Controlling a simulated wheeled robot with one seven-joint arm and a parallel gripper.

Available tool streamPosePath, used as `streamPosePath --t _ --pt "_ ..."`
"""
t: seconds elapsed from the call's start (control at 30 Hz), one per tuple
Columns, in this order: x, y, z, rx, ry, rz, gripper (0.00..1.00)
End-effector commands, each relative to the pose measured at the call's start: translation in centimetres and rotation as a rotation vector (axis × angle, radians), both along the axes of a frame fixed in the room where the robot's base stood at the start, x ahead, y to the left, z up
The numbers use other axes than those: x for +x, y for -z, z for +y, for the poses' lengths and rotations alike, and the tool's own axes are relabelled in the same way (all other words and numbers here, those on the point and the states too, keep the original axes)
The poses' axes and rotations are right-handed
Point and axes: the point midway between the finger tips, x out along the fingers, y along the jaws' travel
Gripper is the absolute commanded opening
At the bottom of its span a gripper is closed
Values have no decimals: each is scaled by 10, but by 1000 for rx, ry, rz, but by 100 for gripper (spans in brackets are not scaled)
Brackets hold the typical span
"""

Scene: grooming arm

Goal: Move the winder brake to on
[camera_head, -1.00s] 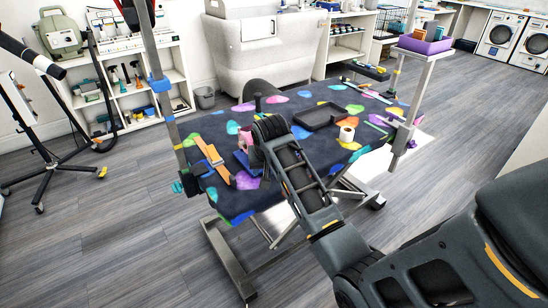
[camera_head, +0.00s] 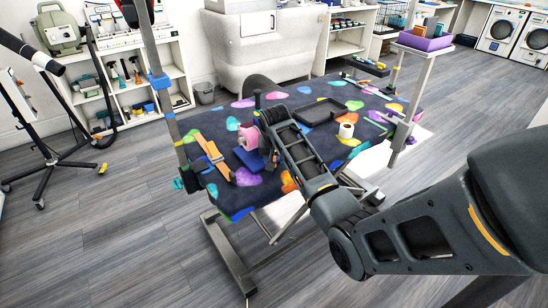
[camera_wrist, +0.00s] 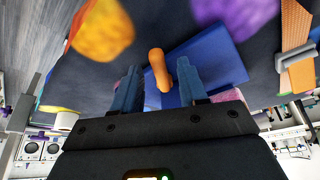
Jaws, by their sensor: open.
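The winder stands on the grooming table, with a blue base plate (camera_head: 250,159) and a pink roll (camera_head: 248,138) beside the end of my arm. In the wrist view I see the blue base plate (camera_wrist: 222,62), a sliver of the pink roll (camera_wrist: 230,95) and an orange rounded lever (camera_wrist: 158,66), which I take for the brake. My gripper (camera_wrist: 157,76) is open, with its two blue-grey fingers on either side of the lever. I cannot tell whether either finger touches it. In the head view my fingers and the lever are hidden.
The table (camera_head: 222,190) has a dark top with colored spots. An orange strap (camera_head: 214,158) lies left of the winder. A black tray (camera_head: 320,111) and a white-and-yellow roll (camera_head: 346,130) lie to the right. A table post (camera_head: 165,100) rises at the left.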

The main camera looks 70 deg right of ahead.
Motion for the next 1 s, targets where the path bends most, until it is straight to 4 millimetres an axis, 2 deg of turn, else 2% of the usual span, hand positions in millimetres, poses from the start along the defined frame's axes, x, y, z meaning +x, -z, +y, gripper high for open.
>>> streamPosePath --t 0.23,0.67,1.0 --pt "0 0 0 0 0 0 42" --pt "0 0 0 0 0 0 0" --pt "0 0 0 0 0 0 0"
